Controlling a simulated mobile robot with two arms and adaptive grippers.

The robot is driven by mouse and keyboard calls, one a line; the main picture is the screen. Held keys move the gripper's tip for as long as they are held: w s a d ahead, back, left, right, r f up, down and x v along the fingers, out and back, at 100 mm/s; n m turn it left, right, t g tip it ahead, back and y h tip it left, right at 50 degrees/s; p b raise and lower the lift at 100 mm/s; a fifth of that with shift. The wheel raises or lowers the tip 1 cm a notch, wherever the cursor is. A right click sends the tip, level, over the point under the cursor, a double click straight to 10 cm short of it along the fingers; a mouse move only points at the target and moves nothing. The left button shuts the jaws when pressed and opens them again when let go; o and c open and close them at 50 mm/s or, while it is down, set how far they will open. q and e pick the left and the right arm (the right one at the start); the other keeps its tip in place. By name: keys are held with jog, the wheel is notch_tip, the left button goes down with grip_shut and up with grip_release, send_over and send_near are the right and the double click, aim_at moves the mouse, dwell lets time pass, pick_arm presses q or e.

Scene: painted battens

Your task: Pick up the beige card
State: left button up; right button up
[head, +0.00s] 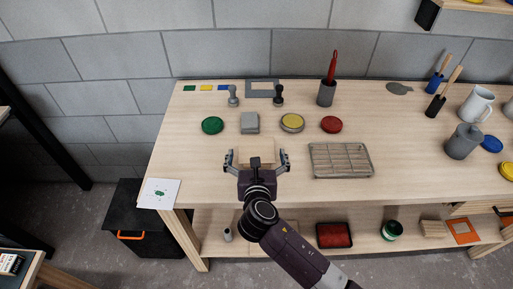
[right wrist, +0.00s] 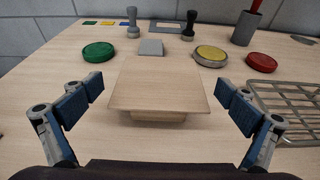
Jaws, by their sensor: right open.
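The beige card (right wrist: 158,82) is a thin, square, wood-coloured sheet. In the right wrist view it lies flat on top of a smaller block of similar colour (right wrist: 158,116), overhanging it at the front. In the head view the card (head: 254,148) is partly hidden by my right gripper. My right gripper (head: 257,157) is open, with one finger on each side of the card. In the right wrist view both fingers (right wrist: 160,92) stand apart from its edges, with nothing held. My left gripper is not in view.
A wire rack (head: 341,160) lies close to the right. Behind the card stand a green disc (head: 212,125), a grey block (head: 249,122), a yellow-topped tin (head: 292,122) and a red disc (head: 331,124). A white printed sheet (head: 159,193) lies at the table's front left corner.

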jog(key=shift+c, duration=0.3)
jog(key=shift+s, duration=0.1)
jog(key=c, duration=1)
